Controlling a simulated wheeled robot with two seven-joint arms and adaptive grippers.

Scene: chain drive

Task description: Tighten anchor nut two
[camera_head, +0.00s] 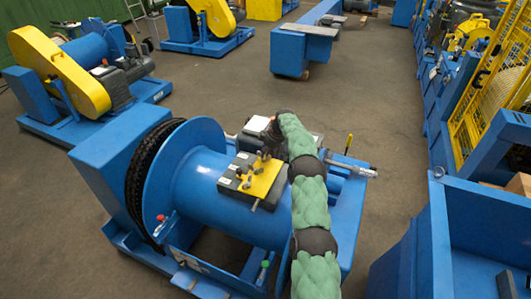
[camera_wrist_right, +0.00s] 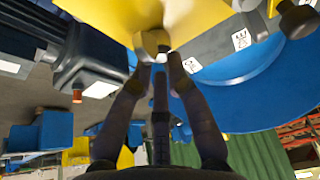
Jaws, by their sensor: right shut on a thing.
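The blue chain drive (camera_head: 200,180) stands in the middle of the head view, with a black chain (camera_head: 150,165) beside its round flange. A yellow plate (camera_head: 262,182) on a dark base on top carries several small fasteners. My right gripper (camera_head: 270,140) is above the plate's far side, partly hidden by my green-sleeved arm. In the right wrist view its fingers (camera_wrist_right: 161,64) are shut around a pale rounded nut (camera_wrist_right: 151,42) under the yellow plate edge (camera_wrist_right: 110,14). I cannot tell the nut's number. My left gripper is not in view.
A second fastener with a dark end (camera_wrist_right: 298,20) sits close by on the right in the wrist view. Blue machines and a yellow fence (camera_head: 490,95) line the right.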

